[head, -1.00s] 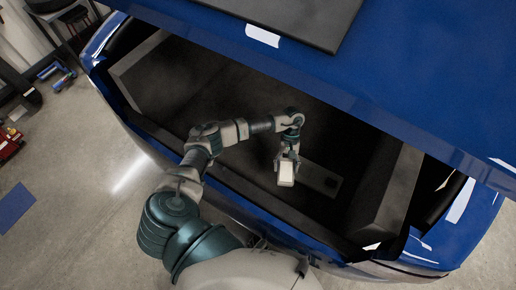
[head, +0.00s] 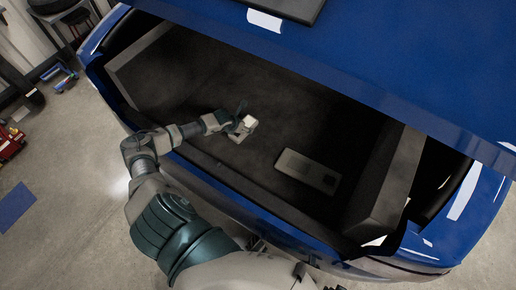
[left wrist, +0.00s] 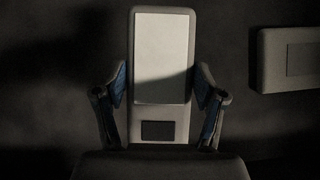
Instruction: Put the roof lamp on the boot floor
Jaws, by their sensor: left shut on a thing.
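The roof lamp (left wrist: 162,60) is a pale flat bar with a white lens and a small dark rectangle near its end. My left gripper (head: 242,127) is shut on it, with one blue-padded finger on each side in the left wrist view (left wrist: 160,98). In the head view the lamp's white part (head: 250,121) shows at the gripper, over the middle of the dark boot floor (head: 215,82). I cannot tell whether the lamp touches the floor. My right gripper is not in view.
A flat grey piece (head: 306,171) with a dark rectangle lies on the boot floor right of my gripper; it also shows in the left wrist view (left wrist: 267,62). The blue raised tailgate (head: 380,60) hangs above. Bare boot floor lies around the gripper.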

